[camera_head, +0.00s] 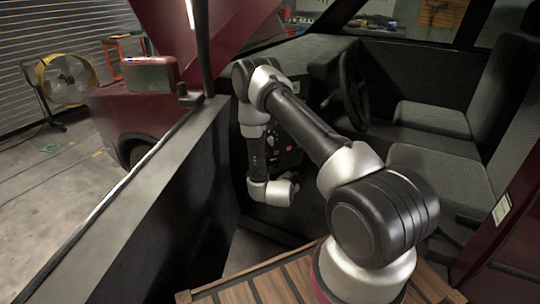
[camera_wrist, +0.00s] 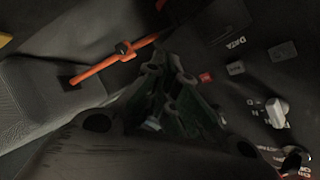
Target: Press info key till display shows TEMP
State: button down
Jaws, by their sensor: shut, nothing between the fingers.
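In the wrist view my gripper (camera_wrist: 172,85) is shut and empty, its fingertips in front of a dark panel (camera_wrist: 215,105). A small red key (camera_wrist: 205,77) sits just right of the fingertips. A grey key (camera_wrist: 236,68) and another dark key (camera_wrist: 283,50) lie farther right; their labels are too blurred to read, so I cannot tell which is the info key. The word DATA is printed above them. No readable display shows. In the head view my arm reaches into the car beside the dark console (camera_head: 288,152), and my fingertips are hidden there.
A pale selector knob (camera_wrist: 277,112) sticks out below the keys, with letters beside it. An orange bar (camera_wrist: 105,66) crosses the upper left of the wrist view. The steering wheel (camera_head: 354,88) and seats (camera_head: 432,120) stand right of the console.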

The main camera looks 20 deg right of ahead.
aim_at(277, 152)
jog(key=r, duration=0.1)
jog(key=r+m+t+h, duration=0.1)
jog(key=r, duration=0.1)
jog(key=w+d+r+m, duration=0.1)
jog(key=shift+w+r+t+h, duration=0.1)
jog(key=shift+r+t+h, duration=0.2)
jog(key=shift+r+t, duration=0.1)
jog(key=shift+w+a, duration=0.15)
jog(key=shift+w, duration=2.05)
jog(key=shift+w+a, duration=0.1)
jog(key=shift+w, duration=2.1)
jog(key=shift+w, duration=0.4)
jog(key=shift+w, duration=0.35)
jog(key=shift+s, duration=0.8)
